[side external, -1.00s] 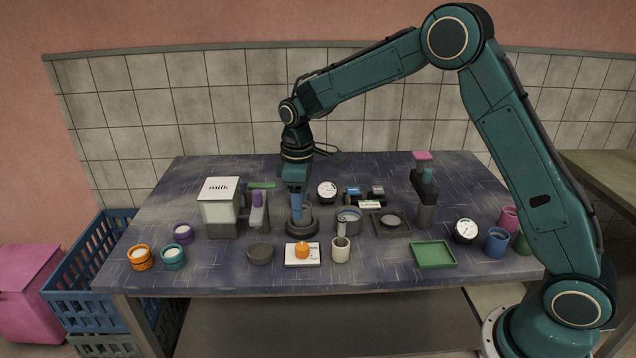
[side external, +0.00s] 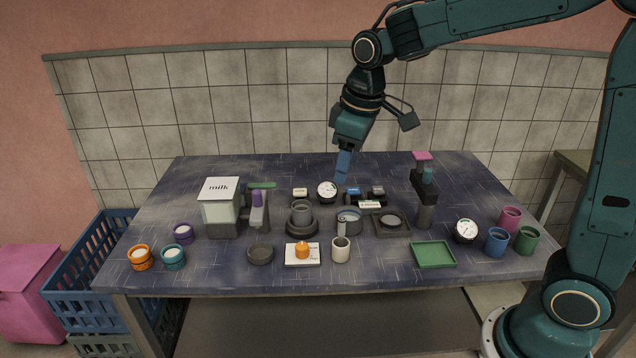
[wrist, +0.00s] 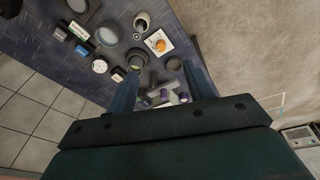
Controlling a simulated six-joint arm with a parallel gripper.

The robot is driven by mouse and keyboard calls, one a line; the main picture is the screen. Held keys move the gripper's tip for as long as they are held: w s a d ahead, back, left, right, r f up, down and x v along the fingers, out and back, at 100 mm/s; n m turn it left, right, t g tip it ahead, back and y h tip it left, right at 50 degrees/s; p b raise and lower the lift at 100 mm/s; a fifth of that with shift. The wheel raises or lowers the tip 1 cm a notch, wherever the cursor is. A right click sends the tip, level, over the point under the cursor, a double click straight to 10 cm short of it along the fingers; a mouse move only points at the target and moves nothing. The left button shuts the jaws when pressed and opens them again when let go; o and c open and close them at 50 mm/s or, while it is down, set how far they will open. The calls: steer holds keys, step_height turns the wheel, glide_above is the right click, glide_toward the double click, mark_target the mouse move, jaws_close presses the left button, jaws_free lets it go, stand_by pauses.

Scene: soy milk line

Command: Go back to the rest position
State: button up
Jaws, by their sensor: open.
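My gripper (side external: 343,165) is raised above the back of the table (side external: 220,277), in front of the tiled wall. In the wrist view its two blue fingers (wrist: 158,88) are spread apart with nothing held between them. Below and to the left of it in the side view, a grey cup (side external: 301,210) stands on a dark round base (side external: 302,227). My gripper is well clear of everything on the table.
A milk dispenser (side external: 219,207) stands at the left and a dark press-like device (side external: 425,200) at the right. A green tray (side external: 433,254), an orange item on a white scale (side external: 302,252), gauges and several cups are spread around. The air above the table is free.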

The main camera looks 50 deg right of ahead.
steer(key=s+r+m+t, duration=0.1)
steer(key=s+m, duration=0.1)
steer(key=s, duration=0.8)
steer(key=s+d+r+m+t, duration=0.1)
steer(key=s+m+t, duration=0.1)
steer(key=s, duration=0.9)
steer(key=shift+s+r, duration=0.25)
steer(key=shift+r, duration=0.1)
